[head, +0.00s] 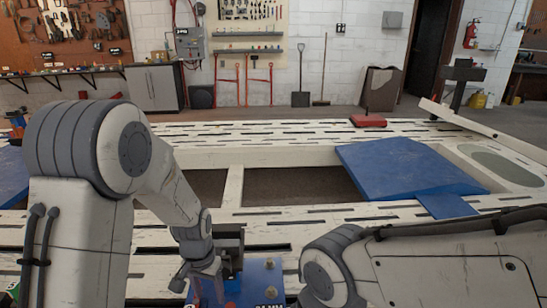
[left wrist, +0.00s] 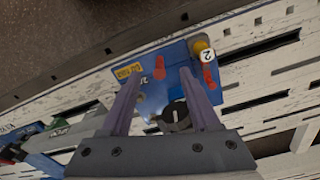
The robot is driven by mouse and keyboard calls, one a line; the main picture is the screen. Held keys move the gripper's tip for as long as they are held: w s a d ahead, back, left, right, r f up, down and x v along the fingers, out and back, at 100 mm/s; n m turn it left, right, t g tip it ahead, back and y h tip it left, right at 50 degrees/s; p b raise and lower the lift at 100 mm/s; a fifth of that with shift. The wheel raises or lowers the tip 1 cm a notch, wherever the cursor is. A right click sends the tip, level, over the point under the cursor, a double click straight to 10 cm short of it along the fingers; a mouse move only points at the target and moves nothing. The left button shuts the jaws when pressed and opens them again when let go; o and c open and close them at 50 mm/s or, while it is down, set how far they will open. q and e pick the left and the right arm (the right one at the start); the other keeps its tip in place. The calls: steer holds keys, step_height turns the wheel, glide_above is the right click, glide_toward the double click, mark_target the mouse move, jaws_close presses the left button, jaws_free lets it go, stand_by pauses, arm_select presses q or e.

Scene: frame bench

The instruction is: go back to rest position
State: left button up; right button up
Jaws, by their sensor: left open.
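My left gripper (head: 212,282) is low over the white slatted bench in the head view. It is open in the left wrist view (left wrist: 158,88), with its two purple-grey fingers apart and nothing visibly clamped between them. A blue box (head: 262,278) is close beside and below it. The box (left wrist: 152,68) also shows beyond the fingers in the left wrist view, with red parts, a yellow label and a part marked 2. I cannot tell whether the fingers touch it. My right arm comes in at the lower right; its gripper is out of view.
The white slatted bench (head: 285,157) has open gaps in its frame. A blue sloped plate (head: 400,165) lies on its right side, with a red block (head: 368,121) behind it. Tools hang on the back wall. In the left wrist view, green and blue items (left wrist: 60,138) lie at left.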

arm_select(q)
steer(key=s+d+r+m, duration=0.2)
steer(key=s+d+r, duration=0.45)
steer(key=s, duration=0.35)
steer(key=s+d+r+m, duration=0.3)
steer(key=s+d+r, duration=0.3)
steer(key=s, duration=0.5)
step_height(320, 180, up, 19)
steer(key=a+p, duration=0.1)
steer(key=p, duration=1.7)
steer(key=shift+a+h, duration=0.25)
steer(key=shift+h, duration=0.15)
